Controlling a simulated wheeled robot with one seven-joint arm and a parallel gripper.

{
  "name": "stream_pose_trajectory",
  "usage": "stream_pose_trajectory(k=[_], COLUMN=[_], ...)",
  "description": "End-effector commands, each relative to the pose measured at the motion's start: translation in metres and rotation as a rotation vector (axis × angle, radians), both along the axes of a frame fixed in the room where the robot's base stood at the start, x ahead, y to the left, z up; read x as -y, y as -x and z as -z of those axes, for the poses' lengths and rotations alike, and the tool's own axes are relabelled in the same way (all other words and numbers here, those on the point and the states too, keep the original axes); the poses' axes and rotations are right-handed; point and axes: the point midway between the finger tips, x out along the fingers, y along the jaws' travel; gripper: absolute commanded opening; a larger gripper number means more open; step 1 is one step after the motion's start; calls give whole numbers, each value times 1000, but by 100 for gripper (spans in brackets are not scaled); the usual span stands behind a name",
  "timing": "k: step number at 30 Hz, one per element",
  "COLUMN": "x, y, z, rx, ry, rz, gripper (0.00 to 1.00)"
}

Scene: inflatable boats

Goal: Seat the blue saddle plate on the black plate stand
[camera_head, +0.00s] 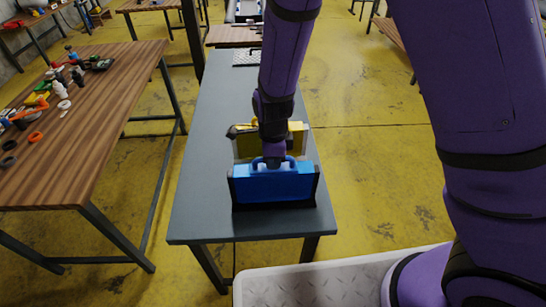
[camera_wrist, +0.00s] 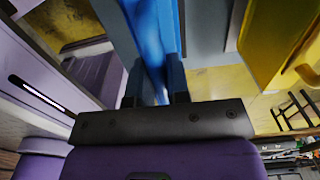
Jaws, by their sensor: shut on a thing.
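The blue saddle plate (camera_head: 272,186) is upright in the head view, near the front end of a grey table. My gripper (camera_head: 272,163) is above it and shut on its top handle. In the wrist view the blue plate (camera_wrist: 152,35) runs away from between my two fingers (camera_wrist: 155,98). The black plate stand (camera_head: 275,207) shows below the plate, with dark uprights at the plate's left and right ends. The plate is between these uprights. Whether its lower edge rests fully on the stand is hidden.
A yellow plate (camera_head: 246,146) stands just behind the blue one, and also shows at the right of the wrist view (camera_wrist: 270,35). The grey table (camera_head: 205,165) is clear to the left. A wooden table (camera_head: 105,95) with several small items stands further left.

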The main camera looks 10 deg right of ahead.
Motion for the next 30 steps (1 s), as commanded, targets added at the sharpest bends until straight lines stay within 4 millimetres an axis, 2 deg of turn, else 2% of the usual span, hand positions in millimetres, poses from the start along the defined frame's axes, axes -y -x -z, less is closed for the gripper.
stream_pose_trajectory(k=[12,13,16,17,26,30], x=[0,0,0,0,0,0], y=[0,0,0,0,0,0], z=[4,4,4,4,2,-9], rx=[0,0,0,0,0,2], ry=[0,0,0,0,0,-1], rz=[0,0,0,0,0,0], gripper=[0,19,42,46,46,46])
